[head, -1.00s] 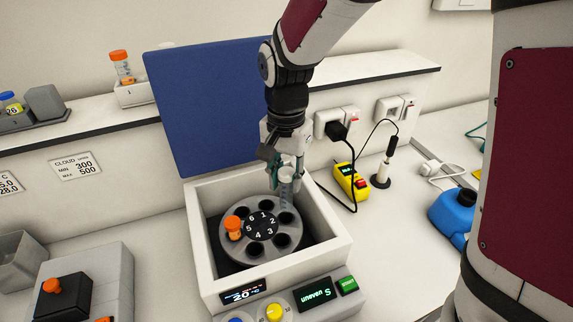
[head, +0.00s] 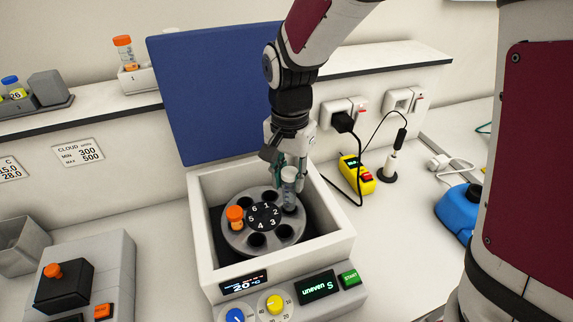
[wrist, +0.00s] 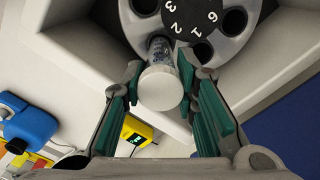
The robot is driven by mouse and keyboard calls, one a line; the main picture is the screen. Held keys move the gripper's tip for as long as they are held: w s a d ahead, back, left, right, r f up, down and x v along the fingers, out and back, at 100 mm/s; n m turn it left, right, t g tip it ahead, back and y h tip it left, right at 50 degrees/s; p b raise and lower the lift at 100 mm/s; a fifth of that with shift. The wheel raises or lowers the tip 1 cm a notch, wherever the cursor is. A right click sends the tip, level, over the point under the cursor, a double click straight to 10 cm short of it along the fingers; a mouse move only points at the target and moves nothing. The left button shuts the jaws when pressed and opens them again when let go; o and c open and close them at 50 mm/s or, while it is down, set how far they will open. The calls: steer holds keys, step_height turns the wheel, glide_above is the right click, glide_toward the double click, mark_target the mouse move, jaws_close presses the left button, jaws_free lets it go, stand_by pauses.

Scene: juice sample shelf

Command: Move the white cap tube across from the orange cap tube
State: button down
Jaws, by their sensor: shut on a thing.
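The white cap tube (head: 289,189) is clear and upright, gripped by my gripper (head: 291,172) over the grey rotor (head: 241,241) of the centrifuge. In the wrist view its white cap (wrist: 161,88) sits between the green finger pads of my gripper (wrist: 161,84). The tube's lower end is at the hole beside number 2; how deep it sits in the hole I cannot tell. The orange cap tube (head: 235,216) stands in the hole beside number 5, directly across the rotor. Other visible rotor holes are empty.
The white centrifuge box (head: 204,262) has high walls around the rotor, and its blue lid (head: 205,95) stands open behind. Its small screen (head: 318,287) reads "uneven". A yellow device (head: 356,174) with a cable stands close on the right. Another orange-capped tube (head: 123,53) is on the shelf.

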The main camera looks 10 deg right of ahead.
mark_target(289, 200)
steer(key=shift+f+b, duration=0.3)
steer(key=shift+f, duration=3.4)
stand_by(1.5)
steer(key=c, duration=1.2)
jaws_free()
step_height(289, 200, up, 12)
steer(key=shift+f, duration=0.2)
steer(key=shift+s+d+r, duration=0.1)
steer(key=shift+d+r, duration=0.15)
steer(key=shift+r, duration=0.3)
steer(key=s+d+r+n+t, duration=0.2)
steer(key=s+d+r+n, duration=0.1)
steer(key=s+d+r, duration=0.2)
steer(key=s+d+r+n+t, duration=0.3)
steer(key=s+d+r, duration=0.3)
steer(key=s, duration=0.4)
steer(key=shift+s+n+t, duration=0.3)
steer(key=shift+n, duration=0.5)
